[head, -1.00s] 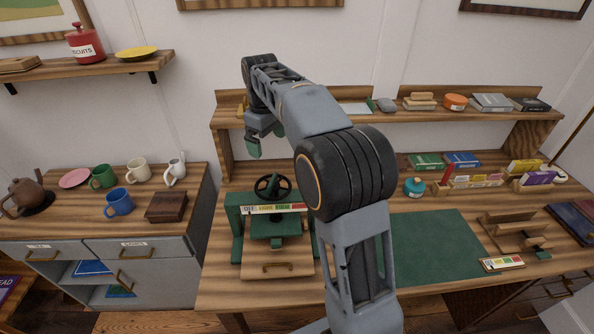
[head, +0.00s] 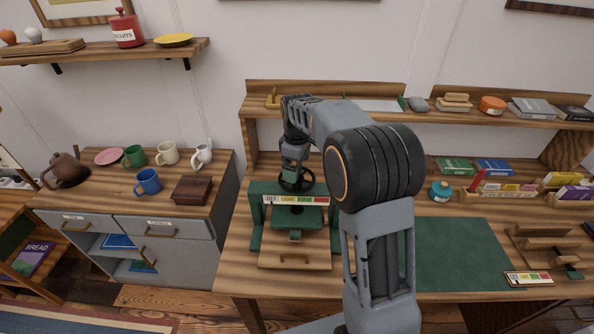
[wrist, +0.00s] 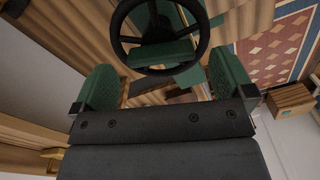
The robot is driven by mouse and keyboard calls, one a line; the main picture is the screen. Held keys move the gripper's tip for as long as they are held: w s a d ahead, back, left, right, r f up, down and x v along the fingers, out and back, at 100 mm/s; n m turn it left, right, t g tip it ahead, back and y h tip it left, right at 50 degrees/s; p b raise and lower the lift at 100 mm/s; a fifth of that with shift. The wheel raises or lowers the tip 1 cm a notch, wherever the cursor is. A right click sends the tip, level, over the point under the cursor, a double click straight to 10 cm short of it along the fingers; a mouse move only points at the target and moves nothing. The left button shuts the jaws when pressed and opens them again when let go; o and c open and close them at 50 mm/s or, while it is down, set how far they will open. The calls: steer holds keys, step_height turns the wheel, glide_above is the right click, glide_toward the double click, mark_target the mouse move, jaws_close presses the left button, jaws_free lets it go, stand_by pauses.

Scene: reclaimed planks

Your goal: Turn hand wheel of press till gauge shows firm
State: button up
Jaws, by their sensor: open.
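The green press (head: 256,222) stands on the left part of the wooden bench. Its black hand wheel (head: 308,184) sits on top, partly hidden behind my gripper (head: 293,168). The gauge (head: 297,199) is a strip of white, yellow, green and red sections across the press front; its reading is too small to make out. In the wrist view, my open gripper (wrist: 164,68) has its two green-padded fingers apart, with the wheel (wrist: 205,38) just beyond and between them. I cannot tell whether the fingers touch the wheel. Nothing is held.
A green mat (head: 455,252) lies right of the press, behind my arm. A card with a coloured strip (head: 528,279) lies at the front right. A back shelf (head: 350,118) runs behind the press. A side cabinet (head: 180,258) with mugs stands left.

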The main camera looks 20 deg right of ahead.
steer(key=shift+f, duration=1.3)
steer(key=shift+c, duration=0.3)
steer(key=c, duration=0.8)
steer(key=shift+m, duration=0.3)
steer(key=m, duration=0.3)
steer(key=shift+m, duration=0.3)
steer(key=m, duration=0.4)
steer(key=shift+m+p, duration=0.3)
steer(key=shift+p, duration=0.05)
steer(key=m, duration=0.4)
steer(key=shift+r+m, duration=0.1)
steer(key=shift+m, duration=2.4)
